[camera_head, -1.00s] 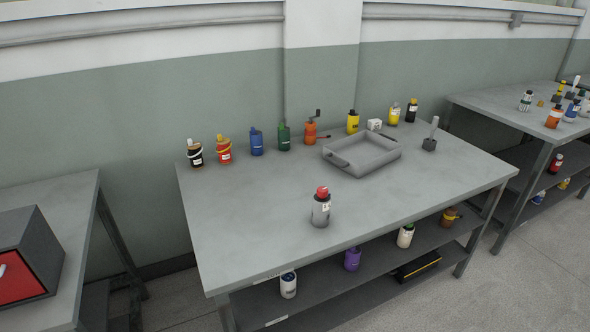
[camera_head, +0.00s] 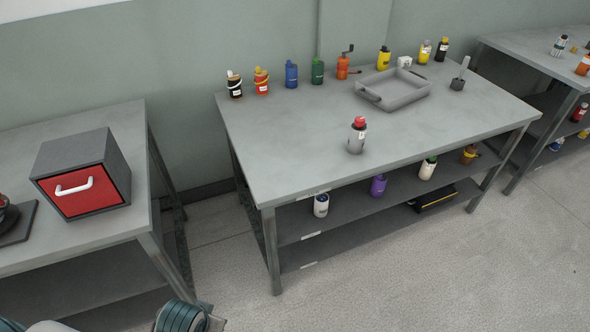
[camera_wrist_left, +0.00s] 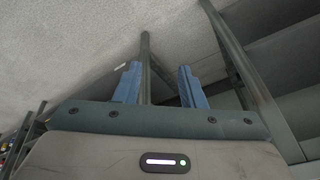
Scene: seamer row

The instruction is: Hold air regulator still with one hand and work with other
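A grey cylinder with a red top (camera_head: 357,136) stands upright near the front of the middle workbench (camera_head: 300,160); it looks like the air regulator, but I cannot be sure. Nothing touches it. My left gripper (camera_wrist_left: 159,80) shows in the left wrist view with its two blue fingers apart and nothing between them. Metal legs and floor lie behind the fingers. In the head view only a part of my arm shows at the bottom left edge, well short of the cylinder. My right gripper is not in view.
A grey tray (camera_head: 395,95) sits behind the cylinder. Several coloured bottles and a hand-cranked orange item (camera_head: 343,68) line the back edge. A red-fronted box (camera_head: 85,185) stands on the left bench. More bottles stand on the lower shelf. The floor (camera_head: 400,265) in front is clear.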

